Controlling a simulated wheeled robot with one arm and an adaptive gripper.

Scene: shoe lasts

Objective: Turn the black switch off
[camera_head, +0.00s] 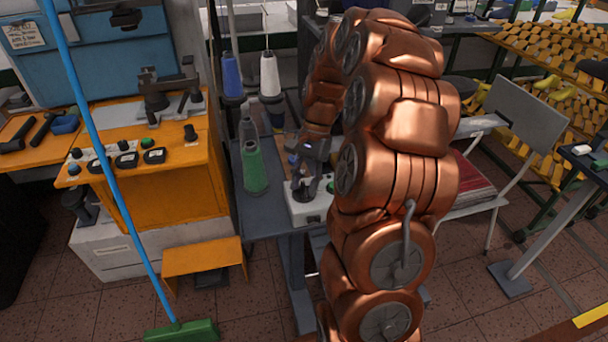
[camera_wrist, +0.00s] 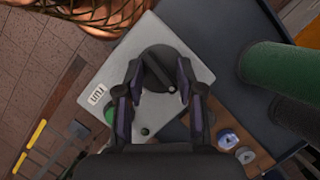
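The black switch (camera_wrist: 158,68) is a round rotary knob with a raised bar across it, seen from above in the wrist view. Its bar is tilted, running from upper left to lower right. It sits on a pale grey control box (camera_wrist: 115,78), which also shows in the head view (camera_head: 308,211) on a table. My gripper (camera_wrist: 160,72) has its two dark fingers apart, one at each side of the knob. I cannot tell whether they touch it. In the head view my gripper (camera_head: 308,165) is above the box and hides the switch there.
A green thread spool (camera_wrist: 280,70) stands beside the box on the grey table (camera_head: 262,212). A green button (camera_wrist: 111,116) and a small black knob (camera_wrist: 145,131) are on the box. An orange machine table (camera_head: 185,180) and a green broom (camera_head: 185,331) are at the left.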

